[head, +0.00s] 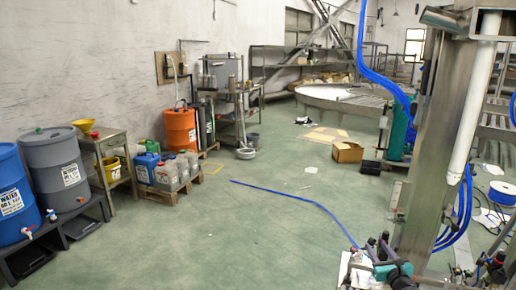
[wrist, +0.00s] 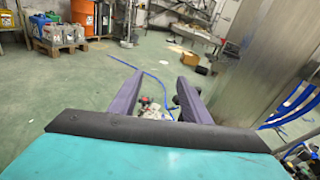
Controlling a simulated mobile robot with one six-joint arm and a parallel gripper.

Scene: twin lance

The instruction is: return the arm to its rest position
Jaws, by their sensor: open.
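My gripper (wrist: 159,79) shows in the wrist view with two purple fingers spread apart. It is open, and nothing is between the fingers. The teal gripper body (wrist: 150,160) fills the bottom of that view, behind a dark edge. The fingers point out over the green floor, with small clutter showing beyond and between them.
A tall steel post (head: 428,140) with blue hoses stands close on the right. A blue hose (head: 290,199) crosses the floor. Drums (head: 53,160) stand at the left, and a cardboard box (head: 347,152) lies farther back. The middle floor is mostly clear.

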